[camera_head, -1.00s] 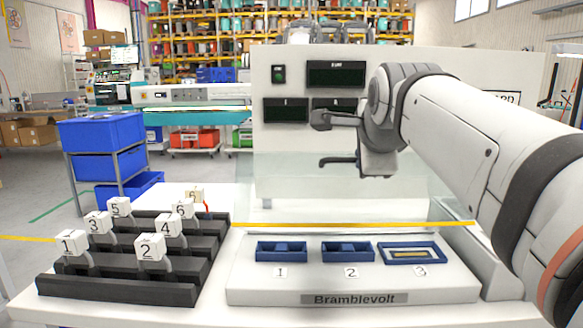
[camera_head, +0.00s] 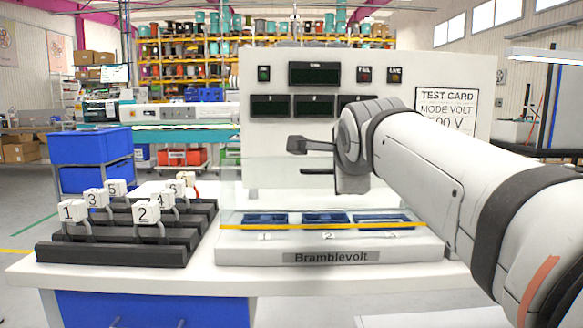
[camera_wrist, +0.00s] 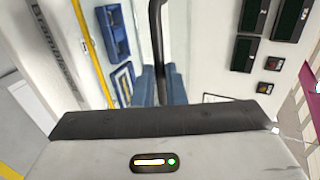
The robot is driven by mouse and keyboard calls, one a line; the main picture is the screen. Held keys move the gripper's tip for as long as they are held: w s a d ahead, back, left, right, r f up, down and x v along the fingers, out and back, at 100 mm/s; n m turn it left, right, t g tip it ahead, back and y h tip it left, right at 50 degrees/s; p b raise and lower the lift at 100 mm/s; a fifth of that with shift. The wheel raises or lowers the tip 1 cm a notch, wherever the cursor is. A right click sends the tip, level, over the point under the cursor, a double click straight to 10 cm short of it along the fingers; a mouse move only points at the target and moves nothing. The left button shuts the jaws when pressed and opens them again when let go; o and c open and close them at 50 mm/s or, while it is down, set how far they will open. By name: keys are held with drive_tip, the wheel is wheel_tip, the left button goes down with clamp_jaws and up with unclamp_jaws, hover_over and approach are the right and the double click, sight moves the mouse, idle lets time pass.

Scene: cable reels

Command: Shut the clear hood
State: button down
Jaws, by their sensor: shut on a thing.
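The clear hood is a see-through panel with a yellow front edge (camera_head: 290,227); its yellow edge also shows in the wrist view (camera_wrist: 92,52). In the head view the edge lies low across the front of the blue sockets (camera_head: 325,218). My gripper (camera_head: 308,160) is above the sockets, in front of the white panel. In the wrist view its blue-padded fingers (camera_wrist: 162,85) are shut on a black bar (camera_wrist: 158,35), which looks like the hood's handle. The exact grip is partly hidden. I cannot tell whether the hood's edge rests on the base.
The white tester panel (camera_head: 445,75) with dark displays stands behind. A black rack (camera_head: 110,250) with several numbered white tags is on the left of the bench. The Bramblevolt base (camera_head: 235,252) sits at the front. A blue bin stand (camera_head: 90,147) stands beyond the bench.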

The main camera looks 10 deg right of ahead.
drive_tip(key=shift+d+f, duration=0.1)
drive_tip(key=shift+f, duration=0.05)
drive_tip(key=c, duration=1.7)
unclamp_jaws()
drive_tip(key=shift+w+d, duration=0.2)
drive_tip(key=shift+w, duration=0.05)
drive_tip(key=shift+o, duration=1)
drive_tip(key=shift+s, duration=0.1)
drive_tip(key=shift+a, duration=0.1)
wheel_tip(320, 180, up, 10)
drive_tip(key=p, duration=0.4)
